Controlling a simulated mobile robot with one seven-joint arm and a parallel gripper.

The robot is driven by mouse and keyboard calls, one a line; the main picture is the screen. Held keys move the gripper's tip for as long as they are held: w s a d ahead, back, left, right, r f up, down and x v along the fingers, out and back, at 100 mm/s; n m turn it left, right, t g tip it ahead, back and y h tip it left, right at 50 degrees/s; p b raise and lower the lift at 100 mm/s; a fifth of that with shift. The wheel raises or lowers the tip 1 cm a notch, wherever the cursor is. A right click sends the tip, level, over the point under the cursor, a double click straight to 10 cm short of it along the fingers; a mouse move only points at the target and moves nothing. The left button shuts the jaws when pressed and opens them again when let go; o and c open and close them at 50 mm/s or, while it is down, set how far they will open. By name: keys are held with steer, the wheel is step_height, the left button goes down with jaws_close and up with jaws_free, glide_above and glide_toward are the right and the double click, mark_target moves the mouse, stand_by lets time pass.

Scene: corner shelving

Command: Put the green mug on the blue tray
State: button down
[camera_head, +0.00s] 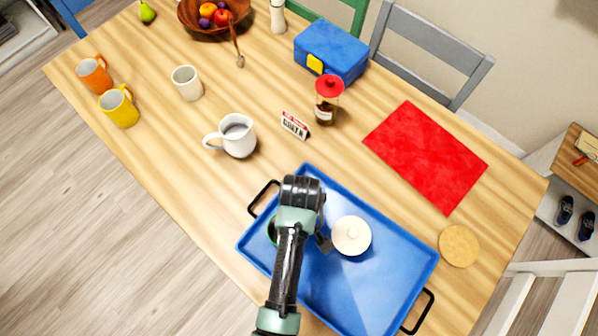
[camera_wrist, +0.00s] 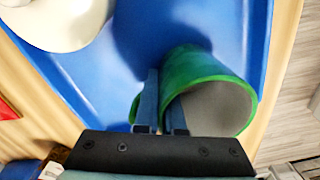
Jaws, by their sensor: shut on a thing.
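The mug is over the left part of the blue tray (camera_head: 395,262). I cannot tell whether it touches the tray floor.
A white lidded pot (camera_head: 351,236) sits on the tray right of my gripper. The tray has black handles (camera_head: 418,312). A white pitcher (camera_head: 238,137), a small sign (camera_head: 294,125), a red-lidded jar (camera_head: 328,108) and a red mat (camera_head: 425,155) lie beyond.

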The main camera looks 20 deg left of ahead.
steer(key=c, duration=1.4)
jaws_free()
steer(key=shift+f, duration=0.15)
steer(key=o, duration=0.4)
